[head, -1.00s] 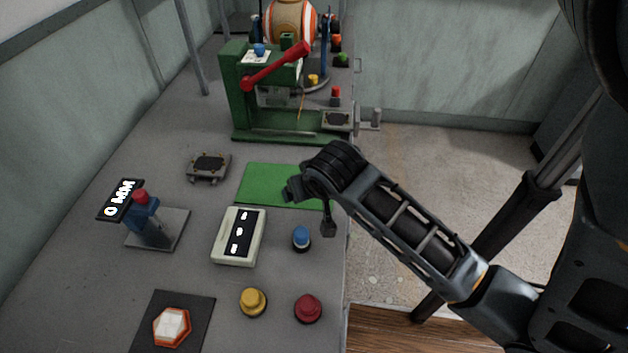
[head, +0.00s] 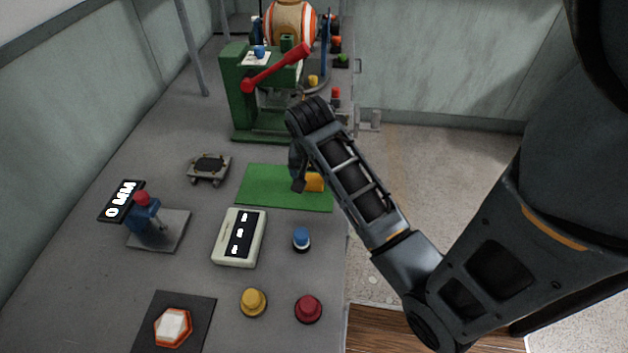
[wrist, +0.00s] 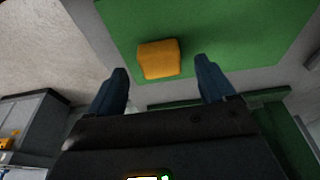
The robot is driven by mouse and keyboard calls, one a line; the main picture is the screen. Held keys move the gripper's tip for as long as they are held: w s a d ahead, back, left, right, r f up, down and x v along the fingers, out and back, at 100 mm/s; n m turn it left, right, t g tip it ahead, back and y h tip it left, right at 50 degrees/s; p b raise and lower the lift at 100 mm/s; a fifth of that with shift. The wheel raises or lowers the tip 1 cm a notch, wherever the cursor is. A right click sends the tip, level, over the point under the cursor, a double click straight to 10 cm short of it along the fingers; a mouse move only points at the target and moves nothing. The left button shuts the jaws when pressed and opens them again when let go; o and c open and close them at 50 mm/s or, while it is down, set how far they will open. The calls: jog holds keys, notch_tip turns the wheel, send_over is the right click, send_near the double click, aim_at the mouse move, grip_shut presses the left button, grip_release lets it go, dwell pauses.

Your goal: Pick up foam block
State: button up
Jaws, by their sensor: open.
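The foam block (head: 315,182) is yellow-orange and lies on the green mat (head: 262,187), close to the mat's right side. In the wrist view the foam block (wrist: 159,59) sits on the green mat (wrist: 215,30), ahead of the fingertips and a little left of the midpoint between them. My gripper (head: 298,184) is over the mat beside the block in the head view, partly hidden by my arm. In the wrist view my gripper (wrist: 160,78) is open, its two dark blue fingers spread and nothing between them.
A green press (head: 240,95) with a red lever (head: 275,67) stands behind the mat. A white box with a dark panel (head: 239,238) and a blue button (head: 301,239) are in front of it. A small black-topped stand (head: 208,168) is at left. The table's right edge is close.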

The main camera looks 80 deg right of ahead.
jog(key=shift+x, duration=1.25)
jog(key=shift+c, duration=0.5)
jog(key=c, duration=1.1)
jog(key=shift+r, duration=0.1)
jog(key=shift+w+r, duration=0.1)
jog(key=shift+r, duration=0.35)
jog(key=r, duration=0.1)
jog(key=s+r, duration=0.1)
jog(key=r, duration=0.1)
jog(key=shift+s+d+r+b, duration=0.15)
jog(key=shift+d+r+b, duration=0.15)
jog(key=shift+r+b, duration=0.05)
jog(key=s+d+r, duration=0.4)
jog(key=s+r, duration=0.2)
jog(key=s, duration=0.3)
jog(key=shift+d+r, duration=0.15)
jog(key=shift+d, duration=0.25)
